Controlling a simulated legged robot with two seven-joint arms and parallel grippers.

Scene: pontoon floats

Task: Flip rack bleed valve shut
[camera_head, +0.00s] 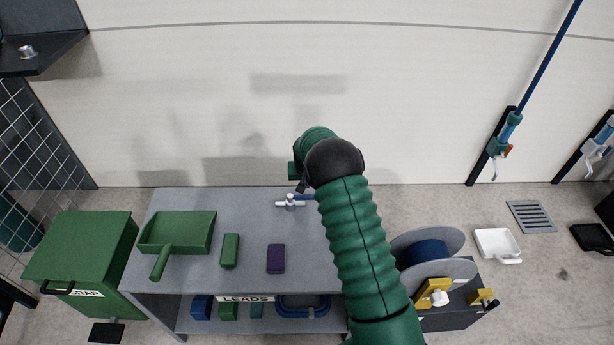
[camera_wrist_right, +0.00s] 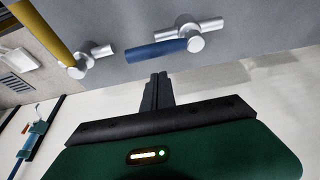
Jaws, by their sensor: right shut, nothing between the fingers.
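A small silver valve (camera_head: 290,202) with a blue lever sits at the back of the grey bench. In the right wrist view its silver body (camera_wrist_right: 192,34) has the blue lever (camera_wrist_right: 157,50) pointing left. A second silver fitting (camera_wrist_right: 82,62) with a yellow lever (camera_wrist_right: 40,30) is to its left there; I cannot see it in the head view. My right gripper (camera_wrist_right: 158,80) is shut and empty, its fingertips just short of the blue lever in the picture. I cannot tell if they touch it. In the head view my arm hides part of the lever. My left gripper is not in view.
The bench (camera_head: 190,280) holds a green dustpan (camera_head: 178,232), a green block (camera_head: 230,250) and a purple block (camera_head: 276,259). A green scrap bin (camera_head: 85,250) stands left. A cable reel (camera_head: 430,255) stands right. A blue pole with fittings (camera_head: 500,145) leans on the wall.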

